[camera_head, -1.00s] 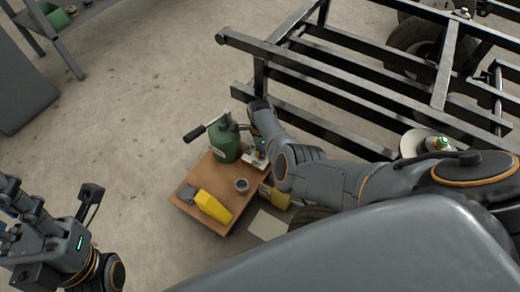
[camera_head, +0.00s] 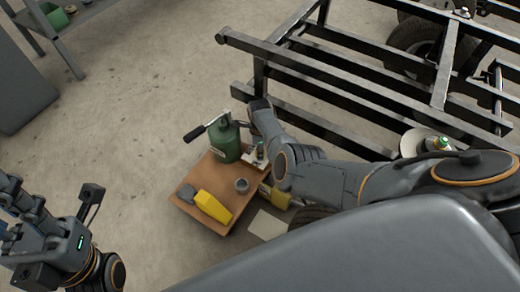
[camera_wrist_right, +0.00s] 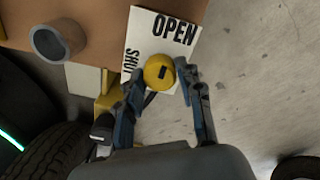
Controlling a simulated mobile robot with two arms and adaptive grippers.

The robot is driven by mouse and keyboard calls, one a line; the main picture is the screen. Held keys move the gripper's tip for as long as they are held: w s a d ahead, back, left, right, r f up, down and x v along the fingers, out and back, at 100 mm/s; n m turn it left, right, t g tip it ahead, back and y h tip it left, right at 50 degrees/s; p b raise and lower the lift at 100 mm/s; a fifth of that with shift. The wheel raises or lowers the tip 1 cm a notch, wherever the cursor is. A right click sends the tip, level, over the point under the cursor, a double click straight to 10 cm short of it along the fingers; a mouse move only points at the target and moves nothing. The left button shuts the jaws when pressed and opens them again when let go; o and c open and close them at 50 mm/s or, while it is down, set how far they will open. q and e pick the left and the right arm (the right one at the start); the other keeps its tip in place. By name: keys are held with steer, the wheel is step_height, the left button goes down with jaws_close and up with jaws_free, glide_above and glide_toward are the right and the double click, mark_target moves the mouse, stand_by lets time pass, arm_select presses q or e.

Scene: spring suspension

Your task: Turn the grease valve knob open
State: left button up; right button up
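The round yellow knob (camera_wrist_right: 157,73) with a dark mark on top shows in the right wrist view, on a white plate (camera_wrist_right: 140,28). The plate reads OPEN at the top and SHUT at the left. My right gripper (camera_wrist_right: 158,80) has one finger on each side of the knob and looks open around it; firm contact cannot be told. In the head view this gripper (camera_head: 260,151) is mostly hidden by its arm, beside the green grease pump (camera_head: 225,140), and the knob is hidden. My left gripper (camera_head: 8,212) is at the far left, away from the board; its fingertips are unclear.
A brown board (camera_head: 216,171) carries a grey cup (camera_head: 242,185) and a yellow tool (camera_head: 212,206). The pump's handle (camera_head: 195,133) sticks out left. A black frame (camera_head: 340,85) stands behind. Floor left of the board is free.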

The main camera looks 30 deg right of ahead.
steer(key=o, duration=0.3)
step_height(320, 180, up, 12)
stand_by(0.8)
stand_by(0.4)
